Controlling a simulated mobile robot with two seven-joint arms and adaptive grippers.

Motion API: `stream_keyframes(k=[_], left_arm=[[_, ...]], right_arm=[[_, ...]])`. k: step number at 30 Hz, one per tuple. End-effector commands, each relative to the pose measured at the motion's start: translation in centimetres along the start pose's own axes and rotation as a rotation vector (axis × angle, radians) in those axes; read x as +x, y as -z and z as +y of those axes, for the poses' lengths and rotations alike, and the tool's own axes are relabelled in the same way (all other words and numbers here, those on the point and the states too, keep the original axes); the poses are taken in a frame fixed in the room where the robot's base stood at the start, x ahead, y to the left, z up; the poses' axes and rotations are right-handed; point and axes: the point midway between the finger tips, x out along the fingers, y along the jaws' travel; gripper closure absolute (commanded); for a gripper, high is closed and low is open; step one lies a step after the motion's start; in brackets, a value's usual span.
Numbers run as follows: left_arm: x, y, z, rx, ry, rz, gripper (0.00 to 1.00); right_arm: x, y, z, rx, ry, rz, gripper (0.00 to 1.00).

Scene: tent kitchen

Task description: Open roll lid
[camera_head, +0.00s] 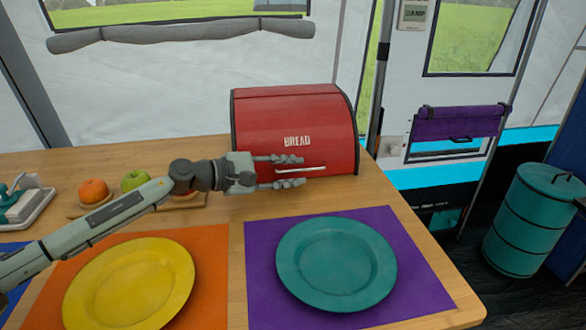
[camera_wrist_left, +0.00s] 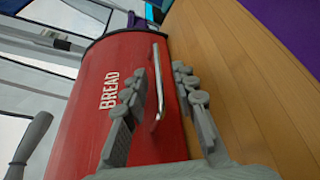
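A red bread box (camera_head: 290,115) with a curved roll lid and the word BREAD stands on the wooden table. Its lid looks closed. A silver bar handle (camera_head: 300,169) runs along the lower front of the lid. My left gripper (camera_head: 296,171) is at the front of the box, its fingers apart, one above and one below the handle. In the left wrist view the handle (camera_wrist_left: 158,85) lies between the open fingers (camera_wrist_left: 165,90); I cannot tell whether either finger touches it. My right gripper is not in view.
A yellow plate (camera_head: 130,285) on an orange mat and a teal plate (camera_head: 336,264) on a purple mat (camera_head: 420,275) lie in front. An orange (camera_head: 93,191) and a green apple (camera_head: 135,180) sit left, behind my forearm. A teal bin (camera_head: 528,222) stands right, off the table.

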Motion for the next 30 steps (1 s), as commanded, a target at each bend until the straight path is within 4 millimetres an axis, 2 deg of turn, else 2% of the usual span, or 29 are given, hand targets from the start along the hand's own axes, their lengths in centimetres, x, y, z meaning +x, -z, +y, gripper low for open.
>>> stream_keyframes(k=[10,15,17,30], left_arm=[[0.49,0.05,0.00,-0.001,-0.001,0.001,0.74],[0.47,0.04,0.00,-0.001,-0.001,0.001,0.95],[0.47,0.04,0.00,-0.001,-0.001,0.001,1.00],[0.45,0.01,0.05,-0.003,0.000,0.001,1.00]], right_arm=[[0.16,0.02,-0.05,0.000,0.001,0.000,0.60],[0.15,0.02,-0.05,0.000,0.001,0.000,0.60],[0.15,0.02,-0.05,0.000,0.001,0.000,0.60],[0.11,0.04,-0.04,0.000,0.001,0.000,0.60]])
